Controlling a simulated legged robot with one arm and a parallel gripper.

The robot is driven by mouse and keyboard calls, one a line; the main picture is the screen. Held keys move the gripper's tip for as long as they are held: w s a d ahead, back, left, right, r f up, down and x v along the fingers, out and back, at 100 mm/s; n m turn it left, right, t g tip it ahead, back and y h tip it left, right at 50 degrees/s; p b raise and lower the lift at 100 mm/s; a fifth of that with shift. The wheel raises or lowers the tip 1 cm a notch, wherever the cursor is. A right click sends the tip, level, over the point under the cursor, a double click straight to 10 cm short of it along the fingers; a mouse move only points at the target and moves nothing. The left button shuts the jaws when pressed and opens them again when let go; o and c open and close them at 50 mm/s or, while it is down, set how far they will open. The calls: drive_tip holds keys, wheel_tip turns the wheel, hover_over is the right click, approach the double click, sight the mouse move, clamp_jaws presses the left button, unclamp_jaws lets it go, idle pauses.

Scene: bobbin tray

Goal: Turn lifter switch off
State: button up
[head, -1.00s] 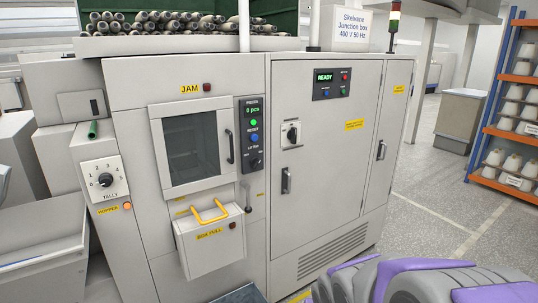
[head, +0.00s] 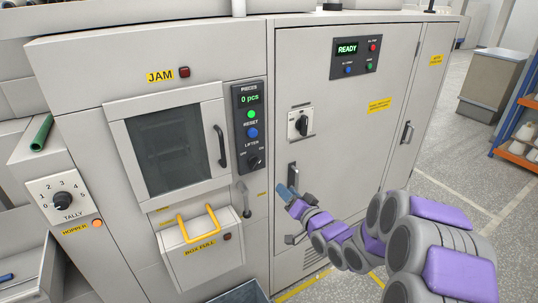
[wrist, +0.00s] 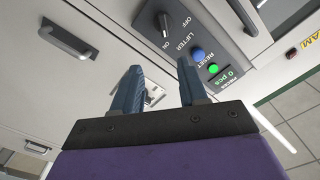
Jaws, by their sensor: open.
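The lifter switch (head: 255,162) is a black rotary knob at the bottom of the dark control panel (head: 236,128), under the blue reset button (head: 252,133). In the wrist view the lifter knob (wrist: 163,24) shows beyond the fingertips, with OFF and ON marks beside it; its pointer seems to face ON, but this is hard to be sure of. My gripper (head: 287,192) is in front of the cabinet door, to the right of and below the knob. In the wrist view my gripper (wrist: 158,66) has its two blue fingers apart, with nothing between them, clear of the knob.
A black cabinet rotary switch (head: 300,123) and a door handle (head: 292,176) are near my gripper. A window door with a handle (head: 221,146) is left of the panel. A box with a yellow handle (head: 198,224) juts out below. Open floor lies to the right.

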approach(258, 165)
drive_tip(key=b+x, duration=0.2)
drive_tip(key=x, duration=0.6)
drive_tip(key=shift+w+a, duration=0.25)
drive_tip(key=shift+a, duration=0.15)
drive_tip(key=shift+w+a, duration=0.1)
drive_tip(key=shift+w, duration=0.2)
drive_tip(key=shift+w+r, duration=0.15)
drive_tip(key=shift+w, duration=0.1)
drive_tip(key=shift+a, duration=0.1)
drive_tip(key=c, duration=0.4)
clamp_jaws()
